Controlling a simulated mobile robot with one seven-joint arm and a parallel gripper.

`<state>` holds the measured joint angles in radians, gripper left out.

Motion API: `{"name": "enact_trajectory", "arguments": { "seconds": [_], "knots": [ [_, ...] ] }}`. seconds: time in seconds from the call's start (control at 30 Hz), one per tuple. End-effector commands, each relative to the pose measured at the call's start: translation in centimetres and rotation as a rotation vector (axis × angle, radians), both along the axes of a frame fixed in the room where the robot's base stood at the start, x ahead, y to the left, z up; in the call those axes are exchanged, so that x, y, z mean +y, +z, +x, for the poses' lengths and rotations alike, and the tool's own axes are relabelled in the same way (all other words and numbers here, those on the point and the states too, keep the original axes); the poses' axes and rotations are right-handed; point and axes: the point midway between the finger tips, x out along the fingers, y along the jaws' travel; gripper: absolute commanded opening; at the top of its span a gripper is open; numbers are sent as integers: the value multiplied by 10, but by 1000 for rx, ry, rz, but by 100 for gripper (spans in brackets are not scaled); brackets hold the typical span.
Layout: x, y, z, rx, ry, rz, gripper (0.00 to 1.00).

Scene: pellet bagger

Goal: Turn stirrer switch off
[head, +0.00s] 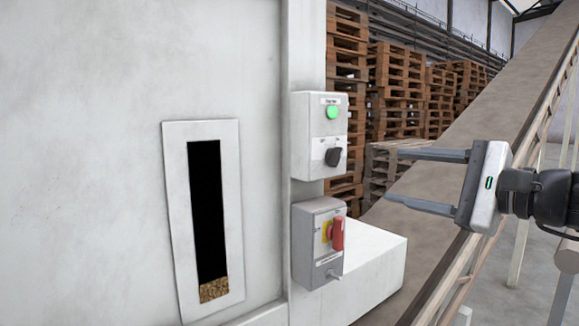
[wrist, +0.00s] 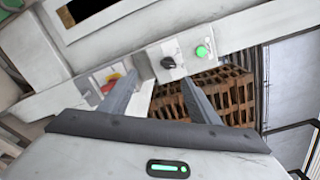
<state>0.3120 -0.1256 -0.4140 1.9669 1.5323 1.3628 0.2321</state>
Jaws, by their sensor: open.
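A light control box (head: 319,136) is mounted on the white panel edge, with a lit green light (head: 332,112) above a black rotary switch (head: 333,157). In the wrist view the black switch (wrist: 168,62) and the green light (wrist: 202,51) show beyond the fingertips. I cannot read which label is the stirrer's. Below it is a grey box (head: 305,245) with a red handle (head: 337,234) on a yellow plate. My gripper (head: 393,177) is open and empty, to the right of both boxes and apart from them. Its fingers point left.
A tall slot window (head: 207,210) in the white machine wall shows pellets at its bottom. A white block (head: 375,262) juts out beneath the boxes. A sloping conveyor (head: 470,130) runs behind my gripper. Stacked pallets (head: 395,85) stand at the back.

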Motion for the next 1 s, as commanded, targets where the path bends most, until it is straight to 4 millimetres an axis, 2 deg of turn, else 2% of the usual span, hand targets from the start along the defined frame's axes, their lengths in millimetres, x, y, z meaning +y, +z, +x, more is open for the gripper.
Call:
{"name": "enact_trajectory", "arguments": {
  "seconds": [0.07, 0.17, 0.27, 0.8, 1.0],
  "knots": [
    [-11, 8, 4, -20, -25, 31, 56],
    [-9, 12, 12, -28, -31, 41, 56],
    [1, 12, 24, -27, -28, 41, 56],
    [69, 11, 117, -25, -27, 38, 56],
    [84, 11, 137, -26, -30, 37, 56]
  ]
}}
